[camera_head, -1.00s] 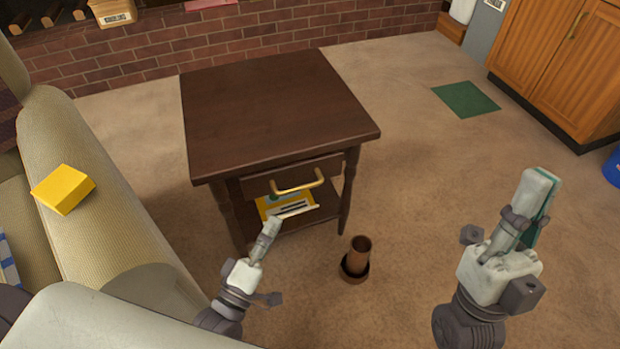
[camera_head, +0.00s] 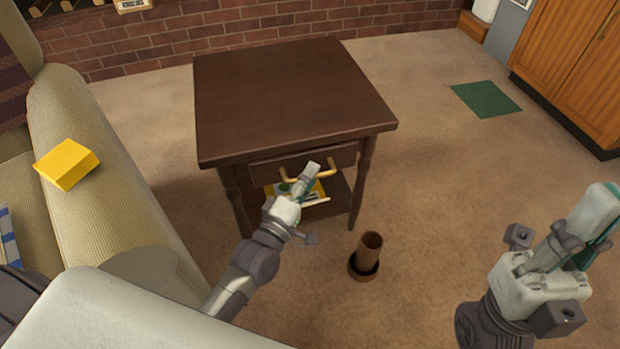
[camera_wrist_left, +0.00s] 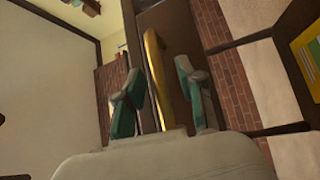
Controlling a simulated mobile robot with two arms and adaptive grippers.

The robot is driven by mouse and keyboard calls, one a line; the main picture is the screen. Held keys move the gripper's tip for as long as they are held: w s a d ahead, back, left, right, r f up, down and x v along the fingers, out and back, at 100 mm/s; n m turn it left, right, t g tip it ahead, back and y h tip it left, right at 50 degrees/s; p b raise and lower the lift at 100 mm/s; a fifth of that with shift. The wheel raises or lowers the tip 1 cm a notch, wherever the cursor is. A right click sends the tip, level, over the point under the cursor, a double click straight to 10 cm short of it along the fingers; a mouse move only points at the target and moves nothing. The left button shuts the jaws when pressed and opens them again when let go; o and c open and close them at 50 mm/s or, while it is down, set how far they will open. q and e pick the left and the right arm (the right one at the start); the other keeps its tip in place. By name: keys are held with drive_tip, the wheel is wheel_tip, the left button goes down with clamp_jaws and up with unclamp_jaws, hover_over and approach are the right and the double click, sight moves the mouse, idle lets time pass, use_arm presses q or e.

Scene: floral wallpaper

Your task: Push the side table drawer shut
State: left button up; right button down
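The dark brown side table (camera_head: 285,95) stands in the middle of the head view. Its drawer front (camera_head: 345,157) is under the top, with a gold bar handle (camera_head: 328,173). A gap between the drawer and the frame is hard to judge. My left gripper (camera_head: 308,172) is at the handle and covers part of it. In the left wrist view, its two teal-lined fingers (camera_wrist_left: 160,98) are apart, with the gold handle (camera_wrist_left: 158,75) between them; contact cannot be told. My right gripper (camera_head: 598,215) is raised at the right, away from the table, seen edge-on.
A yellow and white item (camera_head: 281,190) lies on the table's lower shelf. A brown cylinder in a dish (camera_head: 369,250) stands on the floor in front. A beige sofa (camera_head: 95,170) with a yellow box (camera_head: 66,164) is at the left.

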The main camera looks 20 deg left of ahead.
sight(302, 164)
use_arm(q)
drive_tip(key=shift+w, duration=0.2)
clamp_jaws()
idle(0.3)
drive_tip(key=w+a, duration=0.2)
drive_tip(key=w, duration=0.1)
drive_tip(key=shift+w+a, duration=0.2)
drive_tip(key=shift+w, duration=0.1)
drive_tip(key=shift+r, duration=0.15)
